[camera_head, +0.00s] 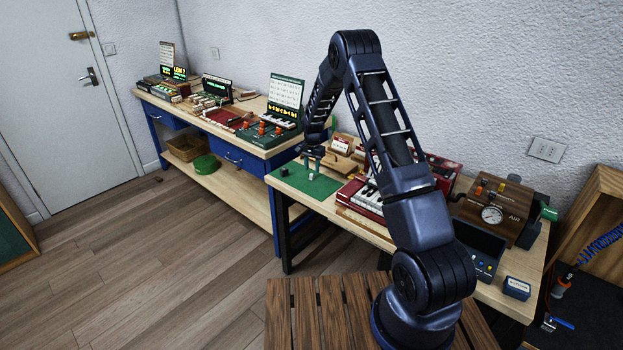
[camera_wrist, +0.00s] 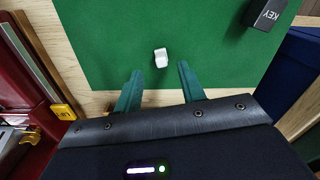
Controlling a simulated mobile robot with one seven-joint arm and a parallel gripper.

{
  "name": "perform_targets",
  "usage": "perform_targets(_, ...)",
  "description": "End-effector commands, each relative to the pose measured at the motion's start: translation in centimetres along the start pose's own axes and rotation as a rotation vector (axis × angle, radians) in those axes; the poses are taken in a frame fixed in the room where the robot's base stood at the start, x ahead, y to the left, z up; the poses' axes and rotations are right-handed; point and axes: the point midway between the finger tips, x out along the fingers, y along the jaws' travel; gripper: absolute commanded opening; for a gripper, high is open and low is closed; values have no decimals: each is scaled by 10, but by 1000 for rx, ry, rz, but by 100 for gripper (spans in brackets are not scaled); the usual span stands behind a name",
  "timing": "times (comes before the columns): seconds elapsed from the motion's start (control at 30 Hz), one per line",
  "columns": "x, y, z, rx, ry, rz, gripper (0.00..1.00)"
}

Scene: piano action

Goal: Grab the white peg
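The white peg (camera_wrist: 161,58) is a small white piece on the green mat (camera_wrist: 110,45) in the wrist view. It lies a little beyond my gripper's fingertips, between their lines. My gripper (camera_wrist: 158,80) is open, with two green fingers apart and nothing between them. In the head view my gripper (camera_head: 313,169) hangs over the green mat (camera_head: 322,190) on the near bench, with a tiny white spot, likely the peg (camera_head: 311,177), just below it.
A dark block marked KEY (camera_wrist: 265,14) sits at the mat's upper right. A dark red case (camera_wrist: 22,75) with brass parts stands to the left. In the head view, a small dark block (camera_head: 284,172) is left of my gripper. The mat around the peg is clear.

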Motion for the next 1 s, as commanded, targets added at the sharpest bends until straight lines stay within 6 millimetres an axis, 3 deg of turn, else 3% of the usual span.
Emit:
perform_targets(0.23, 34, -2, 1, 0, -1, 1, 40)
perform_targets(0.5, 37, -2, 1, 0, 0, 0, 40)
perform_targets(0.7, 37, -2, 2, 0, 0, 0, 1)
perform_targets(1.0, 37, -2, 2, 0, -1, 0, 0)
